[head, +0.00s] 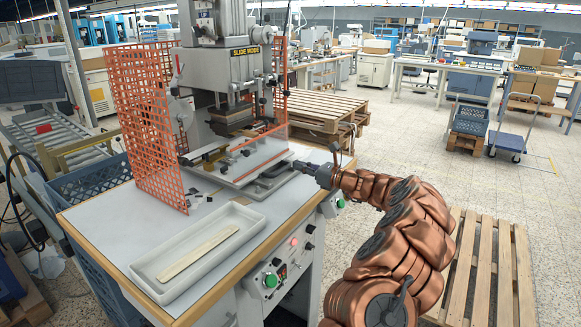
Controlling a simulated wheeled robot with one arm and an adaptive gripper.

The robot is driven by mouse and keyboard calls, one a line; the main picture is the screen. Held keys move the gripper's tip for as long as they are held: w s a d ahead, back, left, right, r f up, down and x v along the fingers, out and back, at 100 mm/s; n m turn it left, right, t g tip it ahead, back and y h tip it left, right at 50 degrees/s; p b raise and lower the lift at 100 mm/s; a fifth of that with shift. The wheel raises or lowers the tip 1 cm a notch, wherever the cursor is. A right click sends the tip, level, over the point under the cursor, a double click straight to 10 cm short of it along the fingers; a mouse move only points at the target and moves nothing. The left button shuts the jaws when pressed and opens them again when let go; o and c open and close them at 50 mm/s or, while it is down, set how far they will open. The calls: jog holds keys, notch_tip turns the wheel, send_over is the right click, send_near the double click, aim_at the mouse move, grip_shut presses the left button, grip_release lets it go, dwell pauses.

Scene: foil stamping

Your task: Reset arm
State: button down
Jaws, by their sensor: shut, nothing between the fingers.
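My copper-coloured arm reaches in from the lower right in the head view. My gripper (300,167) is small and dark here, shut and empty, near the right front edge of the machine's base. The grey stamping machine (230,60) stands on the white-topped table (105,225) with its press head above the work area. I cannot tell whether the gripper touches anything. A white tray (150,272) at the front of the table holds a pale flat strip (198,254).
Orange mesh guards (147,125) stand on both sides of the machine. A control panel with buttons (275,272) is on the table's front side. Wooden pallets lie behind (325,108) and at the right (485,265). Blue crates (95,195) stand at the left.

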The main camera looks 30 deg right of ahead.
jog(key=shift+s+d, duration=0.2)
jog(key=shift+s, duration=0.25)
jog(key=shift+a, duration=0.1)
